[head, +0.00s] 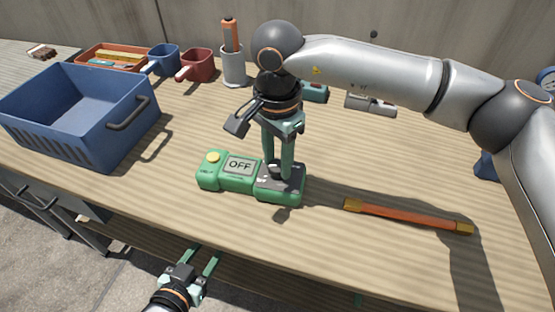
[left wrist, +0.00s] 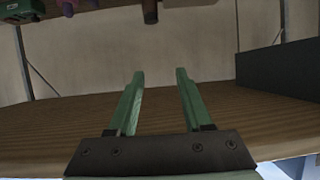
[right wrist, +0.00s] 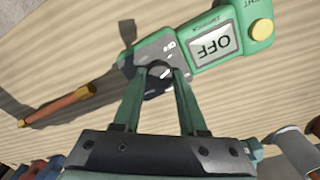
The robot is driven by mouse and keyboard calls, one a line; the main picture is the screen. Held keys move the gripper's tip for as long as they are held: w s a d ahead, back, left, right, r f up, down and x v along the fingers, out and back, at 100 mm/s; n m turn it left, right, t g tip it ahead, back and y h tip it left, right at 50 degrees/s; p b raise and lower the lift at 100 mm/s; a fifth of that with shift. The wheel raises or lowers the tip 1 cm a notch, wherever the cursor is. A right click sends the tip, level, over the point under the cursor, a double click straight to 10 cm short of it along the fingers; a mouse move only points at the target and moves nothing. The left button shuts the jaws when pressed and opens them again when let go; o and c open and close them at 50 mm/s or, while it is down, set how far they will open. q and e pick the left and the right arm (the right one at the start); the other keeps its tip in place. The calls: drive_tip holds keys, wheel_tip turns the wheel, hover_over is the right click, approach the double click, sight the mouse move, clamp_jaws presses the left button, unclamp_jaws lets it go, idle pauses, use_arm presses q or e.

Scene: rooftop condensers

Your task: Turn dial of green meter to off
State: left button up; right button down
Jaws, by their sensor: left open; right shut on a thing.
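The green meter (head: 225,180) lies on the wooden table in the head view, with a yellow button (head: 213,157) at its left end. Its display (head: 240,165) reads OFF. The meter also shows in the right wrist view (right wrist: 205,30). My right gripper (head: 280,176) points down at the dark right end of the meter, shut on the dial (right wrist: 158,72); the fingers partly hide the dial. My left gripper (head: 207,262) is open and empty off the table's front edge; its two fingers also show apart in the left wrist view (left wrist: 160,75).
An orange rod with yellow ends (head: 408,216) lies right of the meter. A blue crate (head: 75,115) stands at the left. Behind are an orange tray (head: 90,58), a blue mug (head: 163,60), a red mug (head: 197,66) and a grey holder (head: 233,68).

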sight(277, 165)
use_arm(q)
drive_tip(key=shift+w+r+t, duration=0.3)
drive_tip(key=shift+r, duration=0.35)
drive_tip(key=shift+w+r+t, duration=0.3)
drive_tip(key=shift+r, duration=0.3)
use_arm(e)
drive_tip(key=shift+n, duration=1.2)
drive_tip(key=shift+c, duration=2.2)
unclamp_jaws()
use_arm(q)
drive_tip(key=shift+r, duration=0.1)
use_arm(e)
drive_tip(key=shift+r, duration=0.1)
drive_tip(key=shift+r, duration=0.3)
use_arm(q)
drive_tip(key=s+f+g+p, duration=0.2)
drive_tip(key=s+f+g, duration=0.2)
drive_tip(key=f, duration=0.5)
drive_tip(key=shift+s+d+f+n+g, duration=0.2)
drive_tip(key=shift+s+n+g, duration=0.2)
drive_tip(key=shift+s, duration=0.8)
use_arm(e)
wheel_tip(277, 165, up, 12)
drive_tip(key=shift+f, duration=0.1)
